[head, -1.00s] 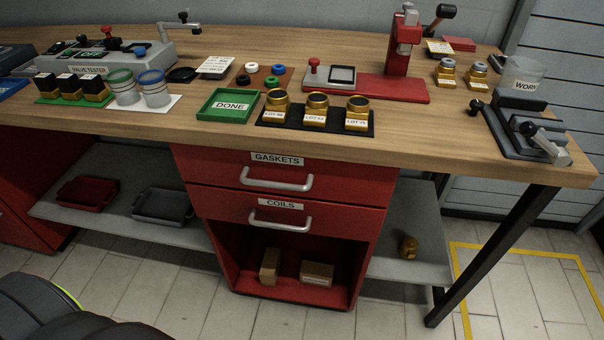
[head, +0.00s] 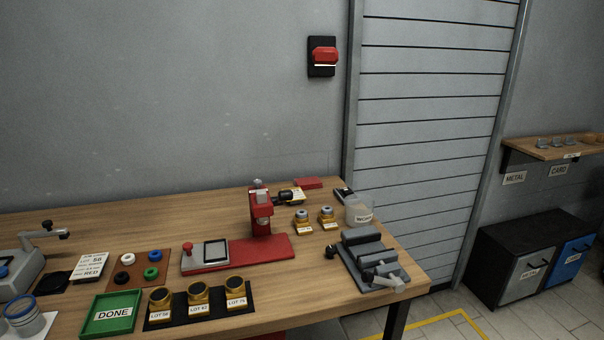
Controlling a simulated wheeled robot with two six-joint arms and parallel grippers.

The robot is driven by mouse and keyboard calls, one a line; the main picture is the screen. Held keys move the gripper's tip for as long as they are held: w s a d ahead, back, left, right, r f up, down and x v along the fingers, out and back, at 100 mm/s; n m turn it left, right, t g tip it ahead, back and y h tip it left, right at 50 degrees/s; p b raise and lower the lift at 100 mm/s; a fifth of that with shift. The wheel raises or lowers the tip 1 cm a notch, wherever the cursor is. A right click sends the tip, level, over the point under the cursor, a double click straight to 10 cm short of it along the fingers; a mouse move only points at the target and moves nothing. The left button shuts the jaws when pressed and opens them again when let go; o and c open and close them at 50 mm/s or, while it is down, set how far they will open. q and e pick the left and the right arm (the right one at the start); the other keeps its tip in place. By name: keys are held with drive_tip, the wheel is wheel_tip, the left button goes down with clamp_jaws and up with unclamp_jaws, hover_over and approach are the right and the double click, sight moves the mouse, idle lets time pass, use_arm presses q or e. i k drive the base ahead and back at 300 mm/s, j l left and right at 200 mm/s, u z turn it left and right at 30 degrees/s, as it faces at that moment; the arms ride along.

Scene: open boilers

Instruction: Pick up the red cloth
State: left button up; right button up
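A flat red folded piece that looks like the red cloth (head: 308,183) lies at the back of the wooden bench (head: 205,203), close to the wall. Neither of my grippers is in view.
A vise (head: 368,258) and a clear tub (head: 358,210) stand at the bench's right end. Two brass parts (head: 302,222) (head: 327,217) stand in front of the cloth. A green DONE tray (head: 112,326) is at front left. Bins (head: 527,275) stand right.

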sight(308, 183)
drive_tip(key=u, duration=1.4)
drive_tip(key=z, duration=1.5)
drive_tip(key=i+l+z, duration=0.2)
drive_tip(key=z, duration=0.2)
drive_tip(key=i+l+z, duration=0.25)
drive_tip(key=l+z, duration=0.2)
drive_tip(key=i+l+z, duration=0.1)
drive_tip(key=i+z, duration=0.15)
drive_tip(key=z, duration=0.15)
drive_tip(key=i+l+z, duration=0.1)
drive_tip(key=i+z, duration=0.3)
drive_tip(key=i+u, duration=0.15)
drive_tip(key=i, duration=0.25)
drive_tip(key=i+l+u, duration=0.2)
drive_tip(key=i, duration=0.15)
drive_tip(key=i+l+u, duration=0.15)
drive_tip(key=i, duration=0.25)
drive_tip(key=i+u, duration=0.2)
drive_tip(key=u, duration=0.25)
drive_tip(key=i+l+u, duration=0.1)
drive_tip(key=u, duration=0.4)
drive_tip(key=i+l+u, duration=0.15)
drive_tip(key=u, duration=0.3)
drive_tip(key=i+l+u, duration=0.25)
drive_tip(key=u, duration=0.25)
